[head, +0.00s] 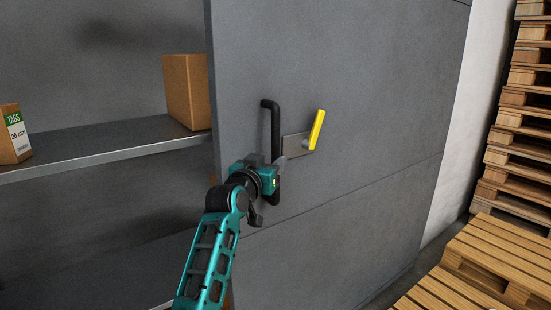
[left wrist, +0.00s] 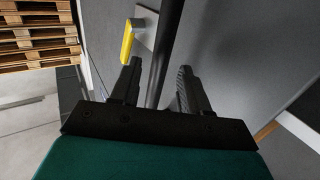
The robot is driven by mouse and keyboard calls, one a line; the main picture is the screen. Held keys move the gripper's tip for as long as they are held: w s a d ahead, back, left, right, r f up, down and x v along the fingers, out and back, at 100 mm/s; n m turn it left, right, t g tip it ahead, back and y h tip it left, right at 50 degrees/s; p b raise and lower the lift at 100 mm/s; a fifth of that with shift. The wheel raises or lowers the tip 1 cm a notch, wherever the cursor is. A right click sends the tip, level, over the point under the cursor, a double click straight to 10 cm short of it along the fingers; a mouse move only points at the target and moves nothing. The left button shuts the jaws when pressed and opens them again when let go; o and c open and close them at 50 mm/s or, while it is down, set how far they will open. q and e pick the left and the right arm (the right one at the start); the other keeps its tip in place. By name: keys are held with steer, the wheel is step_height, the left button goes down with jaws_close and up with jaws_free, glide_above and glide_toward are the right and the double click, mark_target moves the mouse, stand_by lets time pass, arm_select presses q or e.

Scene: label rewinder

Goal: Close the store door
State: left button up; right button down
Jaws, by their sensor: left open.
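The grey store door (head: 370,80) stands partly across the store, with open shelf space to its left in the head view. A black vertical bar handle (head: 270,115) is on the door, with a yellow lever (head: 317,130) on a metal plate to its right. My left gripper (head: 275,180) is at the lower part of the bar handle. In the left wrist view its two fingers (left wrist: 157,90) are apart, with the black bar (left wrist: 163,50) between them. The yellow lever (left wrist: 128,40) also shows there, beyond the left finger. My right gripper is not in view.
A shelf (head: 100,148) inside the store carries a brown box (head: 186,92) close to the door's edge and a labelled TABS box (head: 14,135) farther left. Stacked wooden pallets (head: 515,130) and a lower pallet pile (head: 490,260) stand at the right.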

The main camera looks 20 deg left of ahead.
mark_target(274, 158)
arm_select(q)
steer(key=shift+w+d, duration=0.15)
steer(key=shift+w, duration=2)
jaws_close()
